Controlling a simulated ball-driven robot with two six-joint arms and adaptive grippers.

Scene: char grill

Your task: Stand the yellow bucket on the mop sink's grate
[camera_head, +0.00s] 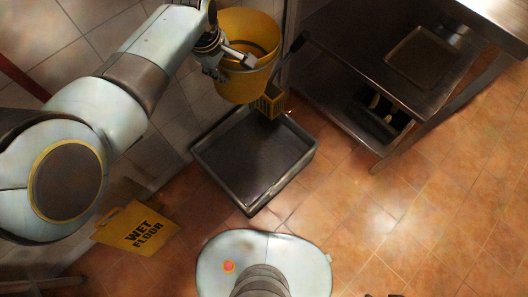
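The yellow bucket (241,88) is at the top centre, open end up and slightly tilted in the view. My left gripper (232,62) is at its left rim, with a finger reaching over into the bucket; it appears shut on the bucket's wall. The bucket appears held up beyond the far edge of the mop sink. The mop sink (206,168) is a dark, low, square basin on the floor below it. Its dark grate (252,160) is bare, but its bars cannot be made out. Small dark tips at the bottom edge may be my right gripper (383,295).
A yellow box-like thing (270,101) is at the sink's far corner, beside the bucket. A steel shelf table (365,62) with trays stands at the upper right. A yellow wet-floor sign (138,230) lies left of the sink. The tiled floor at right is clear.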

